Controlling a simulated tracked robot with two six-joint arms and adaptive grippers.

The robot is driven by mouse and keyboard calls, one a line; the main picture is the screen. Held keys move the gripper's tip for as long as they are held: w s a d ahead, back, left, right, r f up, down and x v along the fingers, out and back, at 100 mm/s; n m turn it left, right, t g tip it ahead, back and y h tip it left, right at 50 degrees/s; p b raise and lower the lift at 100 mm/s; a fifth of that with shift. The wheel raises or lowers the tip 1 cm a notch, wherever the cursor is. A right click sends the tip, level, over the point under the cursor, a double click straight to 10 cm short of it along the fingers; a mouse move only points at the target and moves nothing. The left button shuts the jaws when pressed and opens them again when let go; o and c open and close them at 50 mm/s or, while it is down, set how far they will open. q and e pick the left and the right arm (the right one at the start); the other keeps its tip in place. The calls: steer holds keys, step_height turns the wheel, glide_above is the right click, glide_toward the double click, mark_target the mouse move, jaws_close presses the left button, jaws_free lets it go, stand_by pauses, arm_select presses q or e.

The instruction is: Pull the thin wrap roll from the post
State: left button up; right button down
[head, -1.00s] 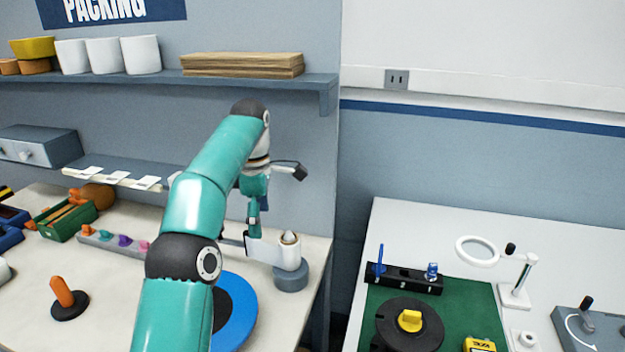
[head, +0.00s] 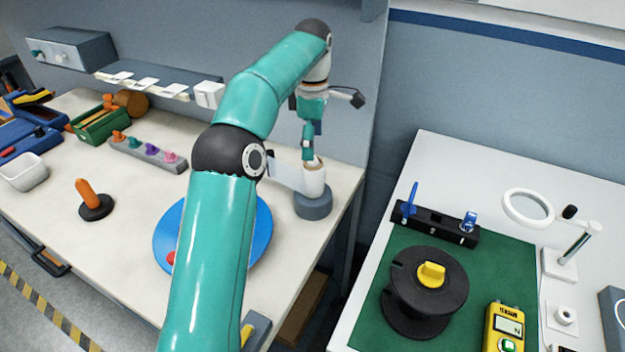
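The thin wrap roll (head: 313,182) is a pale upright cylinder on a grey round base (head: 313,205) near the right edge of the packing table. A pale sheet-like piece reaches left from it, partly behind my arm. My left gripper (head: 308,155) points down from the teal arm, its dark and teal fingers overlapping the top of the roll in the picture. I cannot tell whether they touch or grip it. The fingers are small and seen almost in line, so their opening is unclear. The post inside the roll is hidden. My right gripper is out of view.
A blue disc (head: 262,235) lies partly behind my arm. An orange-handled tool (head: 88,197) and a grey strip of coloured knobs (head: 148,153) stand farther left. Across a gap, the right table holds a black spool (head: 412,300) on a green mat and a ring magnifier (head: 528,207).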

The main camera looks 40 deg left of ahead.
mark_target(312, 164)
arm_select(q)
step_height(312, 164, down, 10)
steer(key=shift+s+f+b, duration=0.15)
steer(key=shift+f+b, duration=0.1)
steer(key=shift+b, duration=0.6)
steer(key=shift+c, duration=0.2)
steer(key=c, duration=1.2)
steer(key=shift+c, duration=0.2)
steer(key=shift+r+p, duration=1.9)
steer(key=shift+p, duration=0.2)
steer(key=shift+c, duration=0.2)
steer(key=shift+r+p, duration=1.65)
steer(key=shift+p, duration=0.05)
steer(key=shift+r, duration=0.1)
